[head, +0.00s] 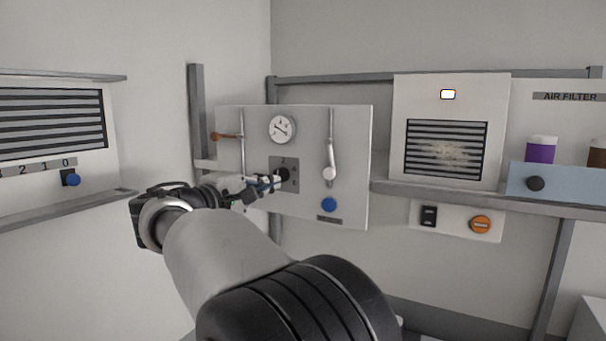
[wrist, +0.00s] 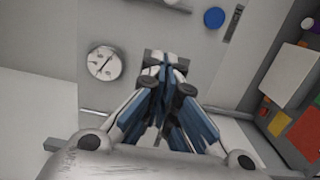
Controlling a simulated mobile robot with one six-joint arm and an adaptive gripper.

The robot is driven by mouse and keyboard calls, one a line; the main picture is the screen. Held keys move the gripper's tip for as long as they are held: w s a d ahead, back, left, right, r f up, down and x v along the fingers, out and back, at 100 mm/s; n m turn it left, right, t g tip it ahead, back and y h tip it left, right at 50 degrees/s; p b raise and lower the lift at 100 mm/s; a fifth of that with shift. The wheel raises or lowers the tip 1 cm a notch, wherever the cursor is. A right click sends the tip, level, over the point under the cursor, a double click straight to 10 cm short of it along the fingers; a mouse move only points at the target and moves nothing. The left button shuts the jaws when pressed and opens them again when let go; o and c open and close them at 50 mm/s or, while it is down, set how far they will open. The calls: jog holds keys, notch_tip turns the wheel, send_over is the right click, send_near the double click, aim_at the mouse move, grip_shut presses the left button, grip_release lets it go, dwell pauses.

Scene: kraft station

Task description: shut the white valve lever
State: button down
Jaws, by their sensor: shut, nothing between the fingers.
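The white valve lever (head: 330,160) is on the right part of a light grey wall panel (head: 255,127). It runs up and down, in line with its thin vertical pipe, with its rounded white end low. My gripper (head: 277,181) is shut and empty, left of the lever and a little lower, in front of the panel's dark middle plate. It looks apart from the lever. In the wrist view my fingers (wrist: 166,72) meet at their tips, over the dark plate. I cannot clearly make out the white lever in that view.
A round gauge (head: 282,129) sits above the plate, and a brown lever (head: 224,136) stands across the left pipe. A blue button (head: 329,204) is below the white lever. A shelf (head: 430,190) with a filter box (head: 450,165) juts out at the right.

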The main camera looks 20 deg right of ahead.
aim_at(329, 158)
jog(key=w+d+p, duration=0.1)
jog(key=d, duration=0.2)
jog(key=w+d+p, duration=0.1)
jog(key=d, duration=0.3)
jog(key=w+d+p, duration=0.1)
jog(key=d, duration=0.3)
jog(key=shift+d, duration=0.1)
jog(key=shift+s, duration=0.15)
